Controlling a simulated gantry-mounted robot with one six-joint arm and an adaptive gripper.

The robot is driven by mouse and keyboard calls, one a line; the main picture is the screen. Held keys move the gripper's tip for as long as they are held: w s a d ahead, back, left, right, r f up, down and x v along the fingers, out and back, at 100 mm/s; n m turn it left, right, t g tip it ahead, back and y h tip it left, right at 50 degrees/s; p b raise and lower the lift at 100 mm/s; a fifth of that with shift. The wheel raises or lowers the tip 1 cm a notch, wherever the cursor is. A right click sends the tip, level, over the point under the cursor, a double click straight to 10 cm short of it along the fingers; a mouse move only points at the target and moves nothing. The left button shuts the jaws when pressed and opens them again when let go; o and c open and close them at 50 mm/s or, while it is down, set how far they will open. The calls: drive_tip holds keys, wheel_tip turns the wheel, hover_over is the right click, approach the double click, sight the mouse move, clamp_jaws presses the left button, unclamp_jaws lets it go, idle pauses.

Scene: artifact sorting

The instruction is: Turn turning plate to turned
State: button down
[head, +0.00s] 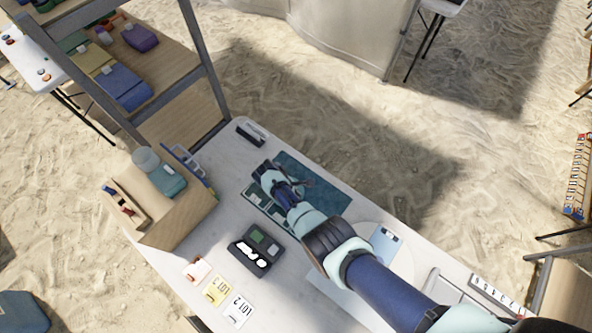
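The turning plate appears to be the pale round disc (404,262) on the right part of the white table, largely hidden behind my arm. A light blue flat item (385,241) lies on it beside my arm. My arm reaches across the disc from the lower right. My gripper (264,184) is over the left part of a teal mat, away from the disc. Its fingers are small and partly hidden, so I cannot tell whether they are open or hold anything.
The teal mat (318,187) lies under my gripper. A dark tray (246,253) and several LOT cards (238,309) lie nearer the front. A wooden stand (168,215) is at the left, and a tall shelf (207,70) rises behind it.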

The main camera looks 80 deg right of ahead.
idle(0.3)
drive_tip(key=c, duration=1.1)
unclamp_jaws()
drive_tip(key=shift+c, duration=0.2)
drive_tip(key=shift+r, duration=0.1)
drive_tip(key=v, duration=1.1)
drive_tip(key=shift+w+r, duration=0.3)
drive_tip(key=shift+r, duration=0.05)
